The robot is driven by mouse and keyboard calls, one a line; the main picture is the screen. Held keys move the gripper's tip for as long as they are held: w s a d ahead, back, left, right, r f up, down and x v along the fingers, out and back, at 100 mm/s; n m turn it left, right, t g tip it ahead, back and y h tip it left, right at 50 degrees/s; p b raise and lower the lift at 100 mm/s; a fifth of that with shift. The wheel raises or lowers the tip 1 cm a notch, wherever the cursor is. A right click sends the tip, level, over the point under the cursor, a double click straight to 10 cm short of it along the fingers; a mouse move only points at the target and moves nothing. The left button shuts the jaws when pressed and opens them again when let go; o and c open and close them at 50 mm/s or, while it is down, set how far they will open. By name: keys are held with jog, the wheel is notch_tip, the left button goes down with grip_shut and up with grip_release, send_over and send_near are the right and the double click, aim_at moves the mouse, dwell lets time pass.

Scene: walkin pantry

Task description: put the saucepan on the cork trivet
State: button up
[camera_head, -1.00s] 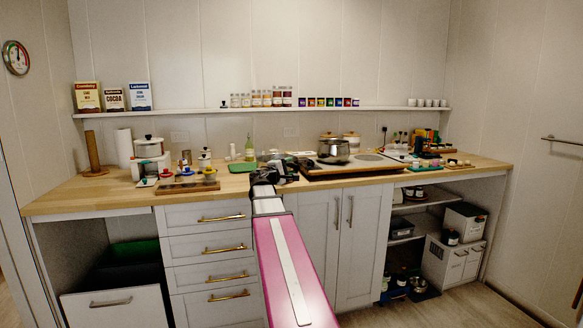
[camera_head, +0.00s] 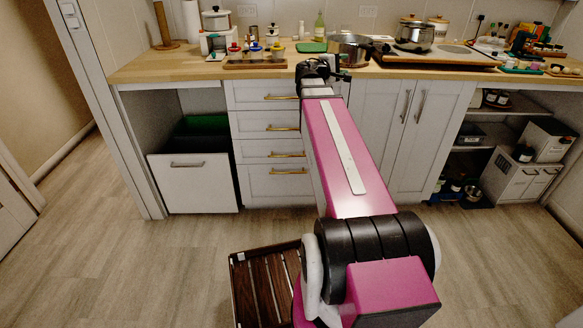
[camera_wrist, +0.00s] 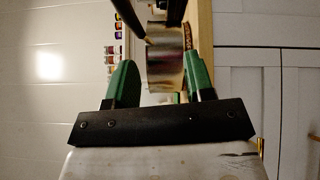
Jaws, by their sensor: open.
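A shiny metal saucepan (camera_head: 349,47) stands on the wooden counter, just behind my gripper (camera_head: 322,70) in the head view. In the wrist view the saucepan (camera_wrist: 165,72) shows between the two green fingers of my gripper (camera_wrist: 160,80), which are open with gaps on both sides. A dark bar, perhaps the pan's handle (camera_wrist: 130,20), runs to the pan's wall at the top. A brown, speckled, cork-like edge (camera_wrist: 187,38) shows beside the pan at the counter; I cannot tell whether it is the cork trivet or whether the pan touches it.
A lidded metal pot (camera_head: 414,37) stands on the hob board (camera_head: 440,58) to the right. A slatted wooden crate (camera_head: 265,285) is on the floor near my base.

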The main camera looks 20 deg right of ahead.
jog(key=s+a+f+m+g+y, duration=0.1)
jog(key=s+a+f+g+y, duration=0.25)
jog(key=f, duration=0.75)
jog(key=s+a+f+m+y, duration=0.2)
jog(key=s+a+f+y, duration=0.15)
jog(key=a+f, duration=0.5)
jog(key=s+a+f+m+g+y, duration=0.1)
jog(key=s+a+f+y, duration=0.25)
jog(key=f, duration=0.85)
jog(key=s+a+f+m+g+y, duration=0.2)
jog(key=s+a+f+y, duration=0.4)
jog(key=a+f, duration=0.2)
jog(key=a, duration=0.2)
jog(key=shift+a, duration=0.4)
jog(key=shift+g, duration=0.25)
